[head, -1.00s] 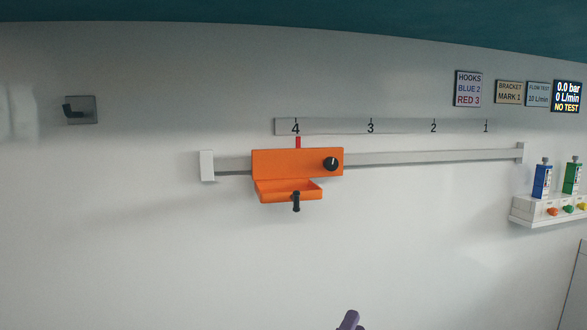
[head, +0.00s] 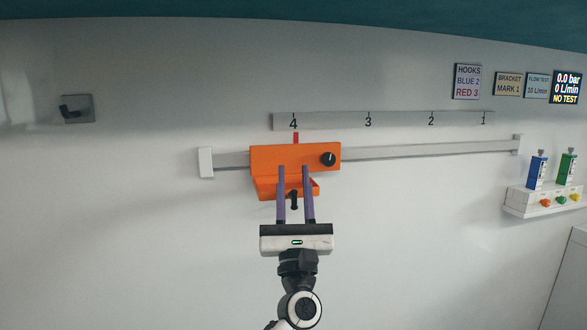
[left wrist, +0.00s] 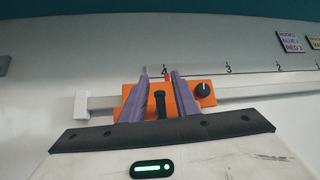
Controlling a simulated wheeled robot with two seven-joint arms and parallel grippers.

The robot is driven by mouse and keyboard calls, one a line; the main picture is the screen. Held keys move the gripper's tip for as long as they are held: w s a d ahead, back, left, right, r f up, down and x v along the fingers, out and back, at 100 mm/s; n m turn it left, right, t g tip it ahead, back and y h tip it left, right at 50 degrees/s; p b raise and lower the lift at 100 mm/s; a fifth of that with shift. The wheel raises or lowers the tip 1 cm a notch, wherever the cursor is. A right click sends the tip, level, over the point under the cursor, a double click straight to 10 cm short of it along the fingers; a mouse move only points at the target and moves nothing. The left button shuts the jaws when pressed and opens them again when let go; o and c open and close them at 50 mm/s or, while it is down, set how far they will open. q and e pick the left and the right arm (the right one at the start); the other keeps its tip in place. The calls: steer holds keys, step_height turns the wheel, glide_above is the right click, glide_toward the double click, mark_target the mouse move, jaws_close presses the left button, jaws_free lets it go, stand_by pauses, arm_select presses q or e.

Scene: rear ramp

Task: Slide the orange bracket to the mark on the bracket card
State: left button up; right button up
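The orange bracket (head: 265,158) sits on a grey wall rail (head: 420,150), its red pointer at mark 4 of the scale (head: 400,122). It has a black knob (head: 328,159) at its right and a black handle (head: 293,200) under its tray. The bracket card (head: 508,84) reads "BRACKET MARK 1". My left gripper (head: 295,170) is open in front of the bracket, its purple fingers on either side of the handle in the picture. In the left wrist view the handle (left wrist: 161,104) shows between the fingers; contact cannot be told. My right gripper is not in view.
A dark wall hook (head: 77,109) is at the left. Hooks (head: 467,81) and flow-test (head: 537,86) cards and a display (head: 566,86) hang upper right. A white shelf unit (head: 530,198) holds blue and green devices. The rail right of the bracket is clear.

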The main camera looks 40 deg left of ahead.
arm_select(q)
steer(key=shift+w+a+r, duration=0.3)
steer(key=shift+w+r, duration=0.05)
steer(key=shift+r, duration=0.1)
jaws_close()
